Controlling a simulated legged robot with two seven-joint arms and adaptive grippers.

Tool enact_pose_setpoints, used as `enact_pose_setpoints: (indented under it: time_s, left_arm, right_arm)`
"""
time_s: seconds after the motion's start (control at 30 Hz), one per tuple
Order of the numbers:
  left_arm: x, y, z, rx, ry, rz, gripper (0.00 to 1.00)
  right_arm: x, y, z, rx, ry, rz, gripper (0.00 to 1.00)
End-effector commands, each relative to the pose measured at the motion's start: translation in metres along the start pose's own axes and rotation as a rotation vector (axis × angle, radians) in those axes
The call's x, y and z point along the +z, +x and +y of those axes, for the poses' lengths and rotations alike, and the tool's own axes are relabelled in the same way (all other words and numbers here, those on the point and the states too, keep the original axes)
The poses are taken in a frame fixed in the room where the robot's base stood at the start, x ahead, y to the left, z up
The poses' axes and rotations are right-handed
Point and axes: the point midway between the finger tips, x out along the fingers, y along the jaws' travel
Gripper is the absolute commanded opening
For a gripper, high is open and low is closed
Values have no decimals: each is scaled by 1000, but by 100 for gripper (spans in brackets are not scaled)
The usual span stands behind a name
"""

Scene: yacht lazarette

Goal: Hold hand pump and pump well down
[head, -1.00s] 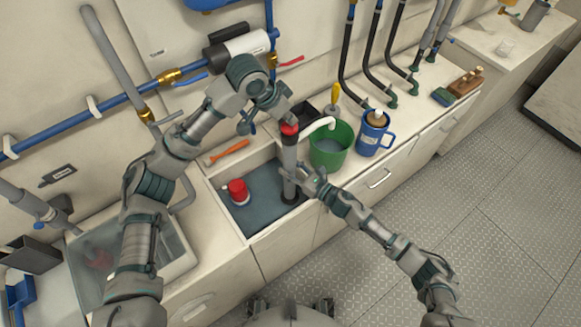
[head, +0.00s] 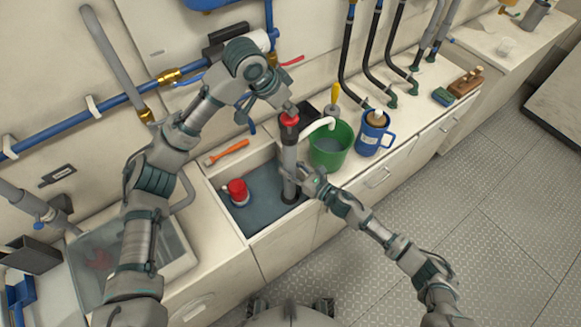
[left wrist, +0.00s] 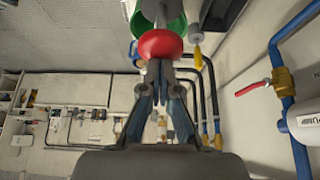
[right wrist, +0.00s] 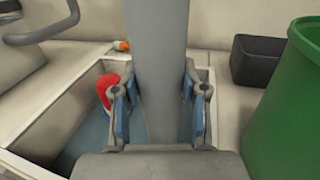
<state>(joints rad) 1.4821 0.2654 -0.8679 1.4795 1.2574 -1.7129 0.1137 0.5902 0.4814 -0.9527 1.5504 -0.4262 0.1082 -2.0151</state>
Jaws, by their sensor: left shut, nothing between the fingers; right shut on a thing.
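The hand pump (head: 289,160) is a grey tube standing upright in the water-filled well (head: 262,183), with a red knob (head: 289,119) on top. Its white spout (head: 318,125) reaches over the green bucket (head: 330,150). My right gripper (head: 303,188) is shut around the pump's tube, one finger on each side in the right wrist view (right wrist: 160,105). My left gripper (head: 289,109) is shut and empty right at the knob. In the left wrist view its closed fingertips (left wrist: 160,66) meet the near edge of the knob (left wrist: 160,44); I cannot tell whether they touch.
A red float-like part (head: 238,190) is in the well, left of the pump. An orange-handled tool (head: 227,151) lies on the counter behind. A blue jug (head: 373,135) stands right of the bucket. Pipes and hoses line the wall. The floor (head: 440,220) is clear.

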Motion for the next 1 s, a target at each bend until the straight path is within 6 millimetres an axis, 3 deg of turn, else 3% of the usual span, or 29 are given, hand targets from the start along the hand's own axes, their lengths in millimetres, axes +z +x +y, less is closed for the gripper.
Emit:
enact_pose_setpoints:
  time_s: [0.43, 1.0]
  left_arm:
    - [-3, -6, 0, 0, 0, -1, 0]
    - [8, 14, 0, 1, 0, -2, 0]
  right_arm:
    - [1, 0, 0, 0, -1, -2, 0]
    - [1, 0, 0, 0, -2, -1, 0]
